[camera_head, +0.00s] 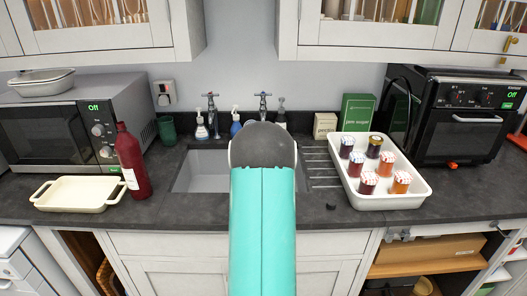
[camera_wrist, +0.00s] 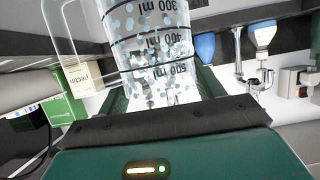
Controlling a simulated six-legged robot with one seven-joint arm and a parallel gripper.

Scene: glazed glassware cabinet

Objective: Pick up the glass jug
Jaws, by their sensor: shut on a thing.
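The glass jug (camera_wrist: 150,45) is clear, with black measuring lines and numbers in ml, and fills the upper middle of the wrist view, where its text appears upside down. Its handle shows at the left. My gripper (camera_wrist: 162,92) is shut on the jug, with a green finger on each side of it. In the head view neither the jug nor my gripper shows. My own teal arm covers the middle of that view, in front of the sink.
A sink (camera_head: 205,174) with taps lies mid-counter. At left are a red bottle (camera_head: 131,162), a cream dish (camera_head: 78,194) and a microwave (camera_head: 75,125). At right, a white tray (camera_head: 379,203) holds several jars beside a black oven (camera_head: 455,117). A green box (camera_head: 357,113) stands behind.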

